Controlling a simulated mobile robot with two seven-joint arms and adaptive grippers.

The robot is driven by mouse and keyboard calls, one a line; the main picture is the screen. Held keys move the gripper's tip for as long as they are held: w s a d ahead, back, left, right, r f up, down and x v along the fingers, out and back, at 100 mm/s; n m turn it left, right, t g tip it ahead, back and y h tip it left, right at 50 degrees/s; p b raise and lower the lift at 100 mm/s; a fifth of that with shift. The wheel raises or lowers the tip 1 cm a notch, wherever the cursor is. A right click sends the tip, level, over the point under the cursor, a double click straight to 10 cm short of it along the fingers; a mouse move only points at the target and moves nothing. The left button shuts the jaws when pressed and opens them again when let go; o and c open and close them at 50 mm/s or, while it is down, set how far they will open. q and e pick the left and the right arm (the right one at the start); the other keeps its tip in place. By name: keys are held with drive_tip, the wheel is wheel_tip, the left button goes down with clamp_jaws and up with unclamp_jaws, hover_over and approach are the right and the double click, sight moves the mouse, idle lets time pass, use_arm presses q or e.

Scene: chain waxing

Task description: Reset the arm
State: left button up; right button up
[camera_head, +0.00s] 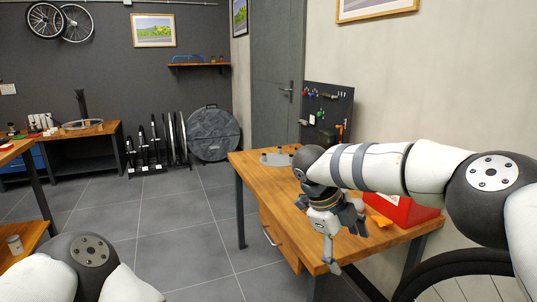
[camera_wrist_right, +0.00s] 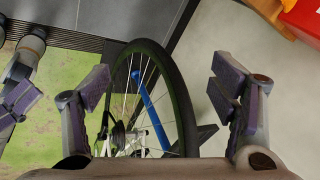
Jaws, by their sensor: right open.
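My right gripper (camera_head: 345,240) is above the front of the wooden table (camera_head: 258,172) in the head view. Its fingers are spread, with nothing between them. In the right wrist view it (camera_wrist_right: 167,105) is also open, one padded finger on each side. My left arm shows only as white links and a dark joint at the bottom left of the head view. A padded finger-like part, probably of my left gripper (camera_wrist_right: 18,95), shows at the left edge of the wrist view; its opening is unclear.
The tiled floor (camera_head: 165,225) between the tables is clear.

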drive_tip(key=d+f+n+t+h, duration=0.35)
drive_tip(key=f+n, duration=0.35)
drive_tip(key=f, duration=0.3)
use_arm(q)
drive_tip(key=s+a+f+m+g+y, duration=0.1)
drive_tip(key=s+a+f+m+g, duration=0.6)
drive_tip(key=s+a+f+m, duration=0.7)
use_arm(e)
drive_tip(key=s+f+n+t+y, duration=0.2)
drive_tip(key=s+f+n+y, duration=0.3)
drive_tip(key=s+f+n, duration=0.85)
use_arm(q)
drive_tip(key=s+a+m+g+y, duration=0.3)
drive_tip(key=s+a+m+g, duration=0.3)
drive_tip(key=s+a+m, duration=0.6)
drive_tip(key=s+a, duration=0.3)
drive_tip(key=s, duration=0.2)
drive_tip(key=shift+s+r+y, duration=0.3)
drive_tip(key=shift+r+y, duration=0.1)
use_arm(e)
drive_tip(key=s+d+n+g+y, duration=0.2)
drive_tip(key=s+n+g, duration=0.4)
drive_tip(key=s, duration=2.8)
drive_tip(key=g+y, duration=0.1)
drive_tip(key=g, duration=0.2)
drive_tip(key=shift+s+d+f, duration=0.2)
drive_tip(key=shift+s+f, duration=0.15)
drive_tip(key=shift+s, duration=0.05)
